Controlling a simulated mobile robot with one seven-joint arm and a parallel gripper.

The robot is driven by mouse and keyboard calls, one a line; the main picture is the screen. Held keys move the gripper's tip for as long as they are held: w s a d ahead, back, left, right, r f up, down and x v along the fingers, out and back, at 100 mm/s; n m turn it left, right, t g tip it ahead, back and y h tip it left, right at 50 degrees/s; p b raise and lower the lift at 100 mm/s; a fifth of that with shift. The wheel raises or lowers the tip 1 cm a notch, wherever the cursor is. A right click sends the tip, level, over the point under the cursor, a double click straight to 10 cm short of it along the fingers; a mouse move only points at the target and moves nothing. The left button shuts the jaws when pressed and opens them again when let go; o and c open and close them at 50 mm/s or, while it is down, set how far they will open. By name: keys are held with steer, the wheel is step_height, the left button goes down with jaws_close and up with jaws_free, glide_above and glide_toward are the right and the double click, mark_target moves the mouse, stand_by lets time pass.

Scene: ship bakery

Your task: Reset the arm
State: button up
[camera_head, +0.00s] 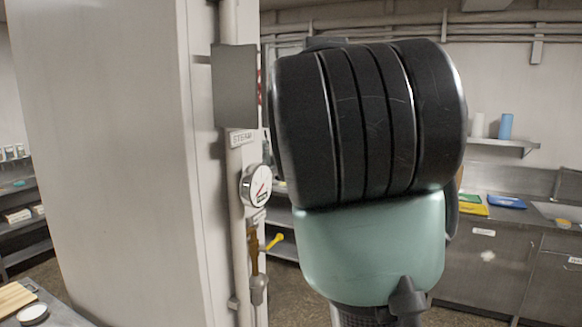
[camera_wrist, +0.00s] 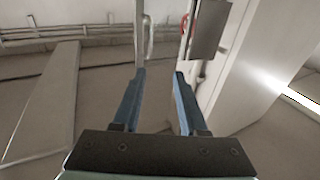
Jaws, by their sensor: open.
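My arm (camera_head: 370,190) fills the middle of the head view, with a ribbed black section above a pale green one. It is raised in front of the camera, and my gripper is hidden behind it there. In the wrist view my gripper (camera_wrist: 156,80) shows two blue-grey fingers standing well apart. Nothing is between them. Beyond the fingertips are a plain wall and pipes, and a grey box to the right.
A pale column (camera_head: 110,140) stands left of the arm. Beside it a pipe carries a pressure gauge (camera_head: 256,186) and a yellow valve handle (camera_head: 274,241). A steel counter (camera_head: 480,265) is at right, below a shelf (camera_head: 500,144). A board (camera_head: 14,299) lies at lower left.

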steer(key=s+a+f+t+b, duration=0.1)
steer(key=s+f+t+b, duration=0.3)
steer(key=s, duration=0.4)
steer(key=s+a+f+t+b, duration=0.2)
steer(key=s+f+t+b, duration=0.2)
steer(key=s, duration=0.3)
steer(key=shift+s+f+b, duration=0.35)
steer(key=shift+f+b, duration=0.45)
